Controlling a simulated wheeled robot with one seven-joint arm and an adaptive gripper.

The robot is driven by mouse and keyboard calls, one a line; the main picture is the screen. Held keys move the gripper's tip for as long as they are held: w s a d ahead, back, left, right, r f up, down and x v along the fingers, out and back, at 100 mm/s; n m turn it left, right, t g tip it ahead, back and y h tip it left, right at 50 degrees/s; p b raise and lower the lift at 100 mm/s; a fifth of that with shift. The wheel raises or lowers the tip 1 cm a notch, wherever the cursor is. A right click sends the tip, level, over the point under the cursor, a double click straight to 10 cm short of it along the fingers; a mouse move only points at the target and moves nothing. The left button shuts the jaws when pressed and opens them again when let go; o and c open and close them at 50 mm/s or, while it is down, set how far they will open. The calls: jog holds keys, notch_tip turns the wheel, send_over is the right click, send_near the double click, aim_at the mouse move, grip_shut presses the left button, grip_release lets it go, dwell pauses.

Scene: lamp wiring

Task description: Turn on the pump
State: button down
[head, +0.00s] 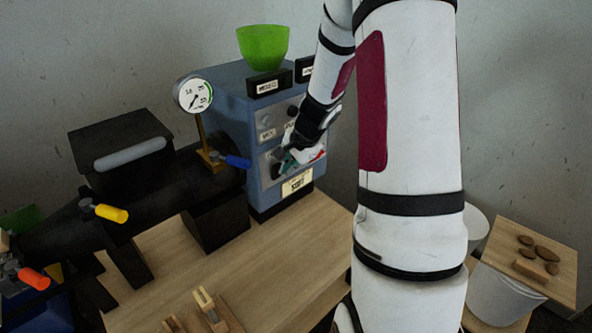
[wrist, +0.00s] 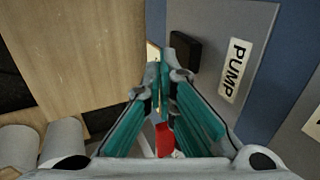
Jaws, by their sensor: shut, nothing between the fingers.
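The blue control cabinet (head: 228,100) stands at the back of the table, with grey panels on its front. In the wrist view, the PUMP label (wrist: 235,70) is on a grey panel (wrist: 210,25), with a black switch (wrist: 185,52) beside it. My gripper (head: 284,163) is at the lower panel in the head view and partly hides it. In the wrist view, my gripper (wrist: 163,72) is shut and empty, its teal fingers together. The fingertips are right beside the black switch; I cannot tell whether they touch it, or which way it is set.
A dial gauge (head: 193,95) stands left of the cabinet, near blue, yellow and orange handles on black machinery (head: 110,150). A green bowl (head: 263,47) sits on the cabinet. A board with brown pieces (head: 545,253) is at the right.

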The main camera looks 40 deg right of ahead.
jog(key=shift+w, duration=0.15)
jog(key=shift+r, duration=0.1)
jog(key=p, duration=0.5)
jog(key=shift+w+r+g, duration=0.3)
jog(key=shift+w+g, duration=0.1)
jog(key=shift+w+r+p, duration=0.1)
jog(key=shift+w+p, duration=0.05)
jog(key=shift+p, duration=0.65)
jog(key=shift+w, duration=0.35)
jog(key=shift+r, duration=0.1)
